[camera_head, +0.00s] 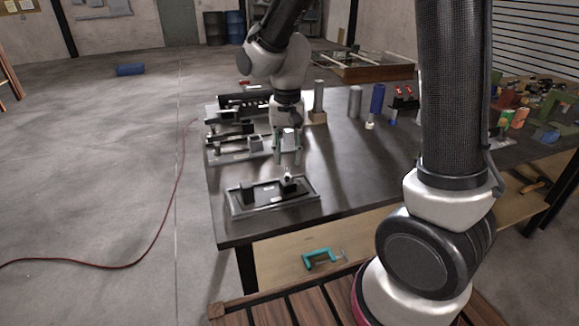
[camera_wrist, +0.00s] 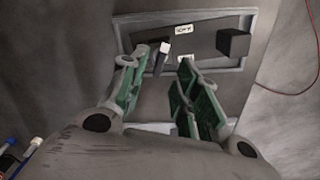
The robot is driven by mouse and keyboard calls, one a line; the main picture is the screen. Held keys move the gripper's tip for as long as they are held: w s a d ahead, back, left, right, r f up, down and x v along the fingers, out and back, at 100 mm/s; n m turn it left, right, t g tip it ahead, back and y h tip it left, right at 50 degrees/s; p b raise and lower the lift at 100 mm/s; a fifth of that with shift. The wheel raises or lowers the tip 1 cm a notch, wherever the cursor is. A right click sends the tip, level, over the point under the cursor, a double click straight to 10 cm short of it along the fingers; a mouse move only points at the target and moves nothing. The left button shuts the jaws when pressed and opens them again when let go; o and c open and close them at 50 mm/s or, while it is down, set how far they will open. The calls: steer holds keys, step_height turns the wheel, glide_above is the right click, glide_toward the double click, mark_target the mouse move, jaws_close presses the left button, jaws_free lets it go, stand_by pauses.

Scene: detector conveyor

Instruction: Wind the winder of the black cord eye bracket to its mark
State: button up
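A grey-framed tray (camera_head: 234,214) with a dark fixture on it lies near the front of the dark table. In the wrist view the tray (camera_wrist: 125,42) holds a black block (camera_wrist: 233,42), a white label (camera_wrist: 182,29) and a dark upright piece with a pale tip (camera_wrist: 164,48), which looks like the winder. The black block (camera_head: 247,192) also shows in the head view. My gripper (camera_head: 288,162) points down above the tray's right part. In the wrist view its green-padded fingers (camera_wrist: 158,70) are apart, with the winder piece showing between and beyond them; contact is not visible. The winder's mark is not readable.
More fixtures (camera_head: 235,143) stand behind my gripper on the left of the table. Grey cylinders (camera_head: 355,101) and a blue one (camera_head: 377,98) stand further back. The table (camera_head: 345,180) right of the tray is clear. A teal clamp (camera_head: 319,259) is below the front edge.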

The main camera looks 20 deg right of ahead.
mark_target(287, 170)
step_height(287, 170, down, 5)
steer(key=shift+r, duration=0.1)
jaws_close()
